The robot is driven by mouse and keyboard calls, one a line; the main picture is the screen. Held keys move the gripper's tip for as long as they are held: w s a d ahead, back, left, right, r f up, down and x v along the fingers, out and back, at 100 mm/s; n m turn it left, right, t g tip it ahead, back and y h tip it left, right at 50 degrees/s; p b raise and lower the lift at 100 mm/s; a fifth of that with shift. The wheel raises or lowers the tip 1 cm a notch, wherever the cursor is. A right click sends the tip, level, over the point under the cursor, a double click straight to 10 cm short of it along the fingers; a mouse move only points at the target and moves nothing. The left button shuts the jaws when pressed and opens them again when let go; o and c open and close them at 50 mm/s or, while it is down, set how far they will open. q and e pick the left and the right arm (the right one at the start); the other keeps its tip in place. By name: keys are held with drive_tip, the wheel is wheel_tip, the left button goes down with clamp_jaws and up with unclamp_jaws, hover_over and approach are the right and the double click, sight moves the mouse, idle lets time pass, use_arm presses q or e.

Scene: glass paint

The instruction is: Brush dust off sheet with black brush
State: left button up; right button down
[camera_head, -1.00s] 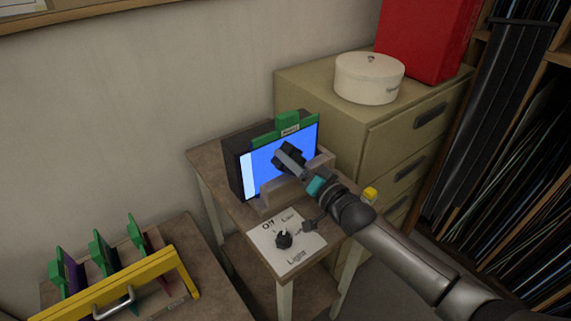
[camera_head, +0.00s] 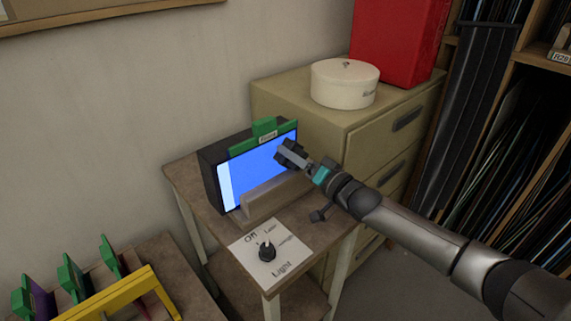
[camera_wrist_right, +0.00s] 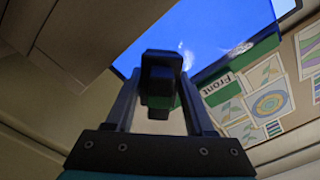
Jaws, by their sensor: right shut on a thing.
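A blue lit glass sheet (camera_head: 262,167) with a green top holder labelled "Front" (camera_wrist_right: 224,83) stands upright against a black light box (camera_head: 212,180) on a small table. Pale dust smudges (camera_wrist_right: 187,55) show on the blue in the right wrist view. My right gripper (camera_head: 299,158) is shut on a dark block-shaped thing, which looks like the black brush (camera_head: 287,152). The brush (camera_wrist_right: 160,84) is at the sheet's right edge in the head view; I cannot tell whether it touches. Its bristles are hidden. My left gripper is not in view.
A cabinet (camera_head: 350,140) with a white round box (camera_head: 345,83) stands right. A yellow-handled rack (camera_head: 120,292) is lower left.

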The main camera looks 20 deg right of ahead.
sight(272, 155)
drive_tip(key=shift+w+d, duration=0.1)
drive_tip(key=shift+d, duration=0.15)
drive_tip(key=shift+s+a+r+p, duration=0.1)
drive_tip(key=shift+s+a+p, duration=0.05)
drive_tip(key=shift+a+p, duration=0.3)
drive_tip(key=shift+s+a+r+p, duration=0.1)
drive_tip(key=shift+s+a+p, duration=0.05)
drive_tip(key=shift+a+p, duration=0.3)
drive_tip(key=shift+s+a+p, duration=0.25)
drive_tip(key=shift+a+p, duration=0.3)
drive_tip(key=shift+a, duration=0.1)
drive_tip(key=shift+s+a+f, duration=0.15)
drive_tip(key=shift+a, duration=0.25)
